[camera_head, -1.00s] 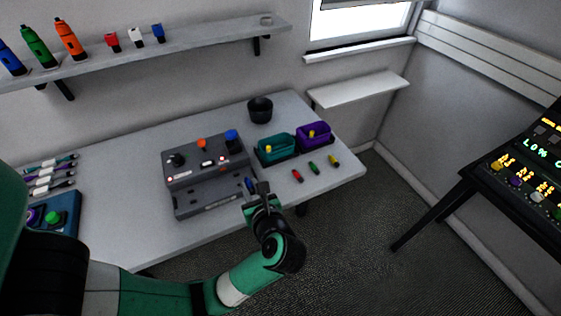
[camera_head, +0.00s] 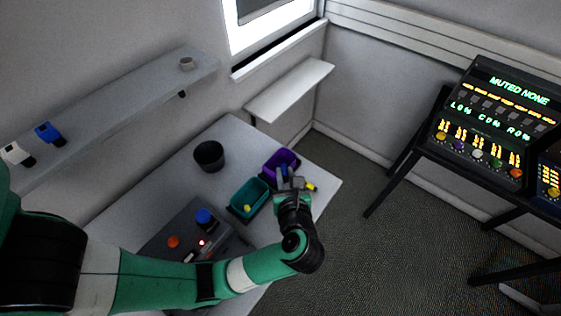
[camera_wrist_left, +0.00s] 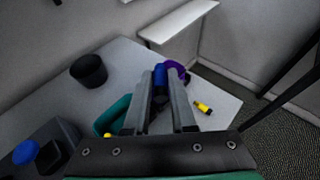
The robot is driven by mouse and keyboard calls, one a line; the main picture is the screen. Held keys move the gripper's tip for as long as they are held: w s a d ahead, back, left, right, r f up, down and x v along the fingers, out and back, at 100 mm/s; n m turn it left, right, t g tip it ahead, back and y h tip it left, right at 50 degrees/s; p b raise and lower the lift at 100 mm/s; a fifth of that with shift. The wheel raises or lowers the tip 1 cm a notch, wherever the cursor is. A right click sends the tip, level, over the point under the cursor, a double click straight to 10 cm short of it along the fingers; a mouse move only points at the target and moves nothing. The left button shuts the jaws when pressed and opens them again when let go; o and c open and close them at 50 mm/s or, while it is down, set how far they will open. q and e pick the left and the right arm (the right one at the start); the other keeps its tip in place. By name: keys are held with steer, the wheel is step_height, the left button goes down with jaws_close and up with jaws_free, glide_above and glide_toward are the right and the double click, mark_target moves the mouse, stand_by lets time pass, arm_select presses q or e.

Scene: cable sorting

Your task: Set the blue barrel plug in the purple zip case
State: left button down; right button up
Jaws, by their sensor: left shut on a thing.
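The purple zip case (camera_head: 270,163) is an open-topped purple box near the table's right side, and part of it shows in the wrist view (camera_wrist_left: 178,68). My left gripper (camera_head: 290,180) is at the near side of this case, seen from above. In the wrist view its fingers (camera_wrist_left: 168,95) are closed around the blue barrel plug (camera_wrist_left: 160,76), whose end overlaps the purple case. The fingers hide much of the plug and case. I cannot tell whether the plug is inside or above the case. My right gripper is out of view.
A teal case (camera_head: 236,208) with a yellow plug inside stands beside the purple one. Another yellow plug (camera_wrist_left: 203,108) lies on the table to the right. A black cup (camera_head: 209,156) stands behind, and a grey control box (camera_head: 172,232) is at left.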

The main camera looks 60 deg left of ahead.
mark_target(280, 160)
arm_select(q)
steer(key=shift+w+d, duration=0.1)
steer(key=shift+d, duration=0.1)
steer(key=f+b+x, duration=0.1)
steer(key=x, duration=0.4)
steer(key=f+b+x, duration=0.1)
steer(key=x, duration=0.4)
steer(key=d+f+b+x, duration=0.1)
steer(key=b+x, duration=0.1)
steer(key=x, duration=0.3)
steer(key=shift+a+f, duration=0.2)
steer(key=shift+a, duration=0.1)
steer(key=shift+a+f, duration=0.15)
steer(key=shift+f, duration=0.15)
steer(key=f+b, duration=0.2)
steer(key=f, duration=0.1)
steer(key=shift+w+a, duration=0.15)
steer(key=shift+a, duration=0.05)
steer(key=shift+f, duration=0.3)
steer(key=shift+r, duration=0.1)
